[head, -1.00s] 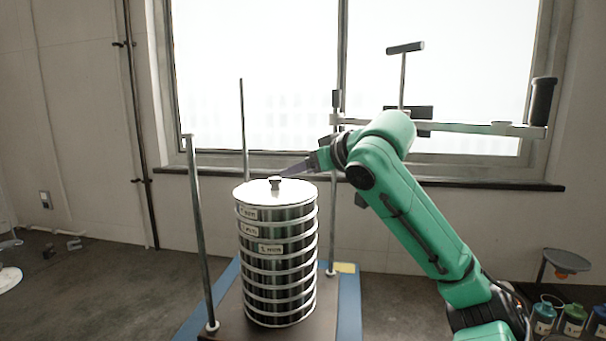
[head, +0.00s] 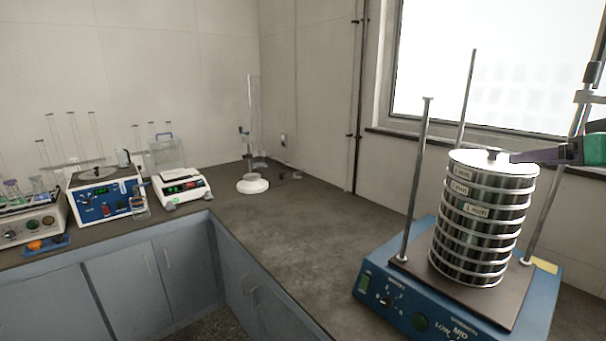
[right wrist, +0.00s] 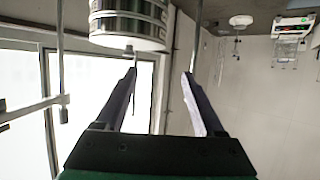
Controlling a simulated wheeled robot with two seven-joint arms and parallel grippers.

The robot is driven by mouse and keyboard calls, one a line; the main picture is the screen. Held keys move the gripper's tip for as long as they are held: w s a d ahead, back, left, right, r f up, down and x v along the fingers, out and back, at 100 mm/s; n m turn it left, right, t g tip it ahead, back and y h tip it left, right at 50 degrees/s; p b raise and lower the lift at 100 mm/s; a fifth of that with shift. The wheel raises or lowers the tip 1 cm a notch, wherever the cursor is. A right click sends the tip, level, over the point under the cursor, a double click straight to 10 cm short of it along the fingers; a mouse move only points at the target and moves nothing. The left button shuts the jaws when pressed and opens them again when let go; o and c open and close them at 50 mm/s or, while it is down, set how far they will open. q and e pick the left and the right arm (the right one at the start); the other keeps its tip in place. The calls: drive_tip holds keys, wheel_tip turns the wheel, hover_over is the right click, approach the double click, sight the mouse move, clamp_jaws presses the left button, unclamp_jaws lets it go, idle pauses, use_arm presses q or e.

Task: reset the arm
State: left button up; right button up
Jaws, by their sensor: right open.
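My right gripper (head: 540,156) comes in from the right edge of the head view, beside the lid knob of the sieve stack (head: 482,220). In the right wrist view its two fingers (right wrist: 160,85) are spread apart with nothing between them. The sieve stack also shows upside down at the top of that view (right wrist: 128,28), ahead of the fingers. The stack stands upright on the blue sieve shaker (head: 395,298), between upright metal rods. Whether a fingertip touches the lid cannot be told. My left gripper is not in view.
A window (head: 480,70) is behind the shaker. A metal rod (head: 415,180) stands left of the stack. The counter (head: 290,235) left of the shaker is mostly clear. A white balance (head: 182,188), a blue-fronted instrument (head: 105,200) and a white-based stand (head: 252,184) are farther left.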

drive_tip(key=w+a+f+n+g, duration=0.15)
drive_tip(key=w+f, duration=0.25)
drive_tip(key=f, duration=0.9)
drive_tip(key=s+a+f+n+g, duration=0.1)
drive_tip(key=a+f+g, duration=0.15)
drive_tip(key=f, duration=0.55)
drive_tip(key=s+a+f+g+y, duration=0.15)
drive_tip(key=a+f, duration=0.25)
drive_tip(key=f, duration=0.4)
drive_tip(key=s+a+f+n+g, duration=0.1)
drive_tip(key=s+a+f, duration=0.15)
drive_tip(key=f, duration=0.55)
drive_tip(key=s+a+f+g, duration=0.2)
drive_tip(key=s+a+f, duration=0.3)
drive_tip(key=s+f, duration=0.25)
drive_tip(key=s+a+f+g, duration=0.2)
drive_tip(key=s+a+f, duration=0.35)
drive_tip(key=s, duration=0.35)
wheel_tip(320, 180, down, 23)
drive_tip(key=s+d, duration=0.1)
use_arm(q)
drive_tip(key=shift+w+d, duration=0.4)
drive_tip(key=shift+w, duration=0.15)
use_arm(e)
drive_tip(key=s+d+f+g, duration=0.2)
drive_tip(key=s+d+f, duration=0.1)
drive_tip(key=s+f, duration=1.2)
drive_tip(key=shift+s, duration=1.15)
